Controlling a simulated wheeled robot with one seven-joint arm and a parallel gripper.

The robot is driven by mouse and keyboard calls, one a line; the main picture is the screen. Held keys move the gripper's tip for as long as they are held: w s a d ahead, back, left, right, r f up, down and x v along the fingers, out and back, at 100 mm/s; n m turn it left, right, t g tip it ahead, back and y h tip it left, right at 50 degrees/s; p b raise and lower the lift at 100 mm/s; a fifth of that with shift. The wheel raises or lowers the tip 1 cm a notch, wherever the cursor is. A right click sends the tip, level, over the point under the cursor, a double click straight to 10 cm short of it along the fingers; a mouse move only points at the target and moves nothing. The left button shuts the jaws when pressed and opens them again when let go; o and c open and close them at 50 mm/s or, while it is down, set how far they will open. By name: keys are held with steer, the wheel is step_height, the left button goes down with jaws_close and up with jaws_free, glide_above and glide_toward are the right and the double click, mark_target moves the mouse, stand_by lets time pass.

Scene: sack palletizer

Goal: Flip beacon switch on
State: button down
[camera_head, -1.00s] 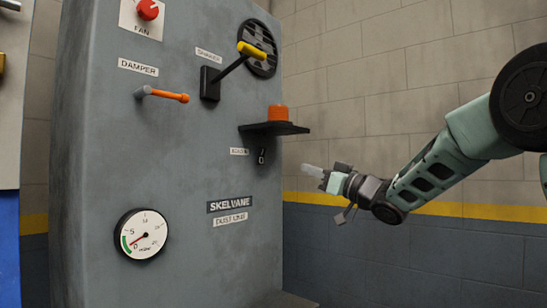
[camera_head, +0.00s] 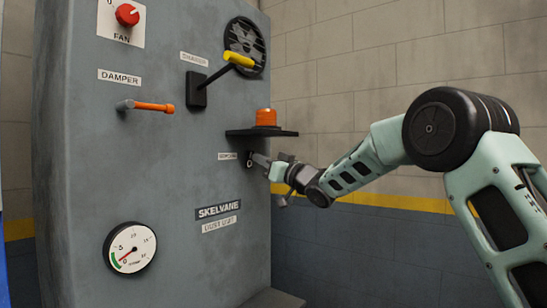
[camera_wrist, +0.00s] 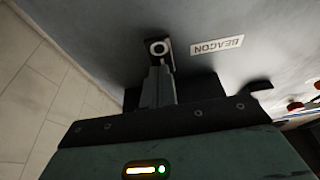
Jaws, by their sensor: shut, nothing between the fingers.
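The beacon switch (camera_head: 249,160) is a small black rocker on the grey cabinet, under the shelf with the orange beacon lamp (camera_head: 266,117). In the wrist view the switch (camera_wrist: 158,46) shows a white ring mark, beside the label BEACON (camera_wrist: 216,46). My gripper (camera_head: 258,159) is shut and empty, with its fingertips right at the switch, pointing at the panel. In the wrist view the fingertips (camera_wrist: 159,72) cover the part of the switch nearest my gripper. I cannot tell whether they touch it. The lamp shows no clear glow.
The black shelf (camera_head: 272,132) juts out just above my gripper. The yellow-handled lever (camera_head: 238,60), the orange damper handle (camera_head: 155,107), the red fan knob (camera_head: 127,15) and a gauge (camera_head: 130,249) are also on the cabinet (camera_head: 180,190). Right of the cabinet is open room before a block wall.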

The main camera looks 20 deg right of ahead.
steer(key=shift+w+a+r, duration=0.1)
steer(key=shift+w+a, duration=0.15)
steer(key=shift+w, duration=0.1)
steer(key=shift+w+r+p, duration=0.1)
steer(key=shift+r+p, duration=0.35)
steer(key=shift+p, duration=0.6)
steer(key=shift+a+f, duration=0.1)
steer(key=shift+f, duration=0.15)
steer(key=shift+f+g, duration=0.1)
steer(key=shift+g, duration=0.2)
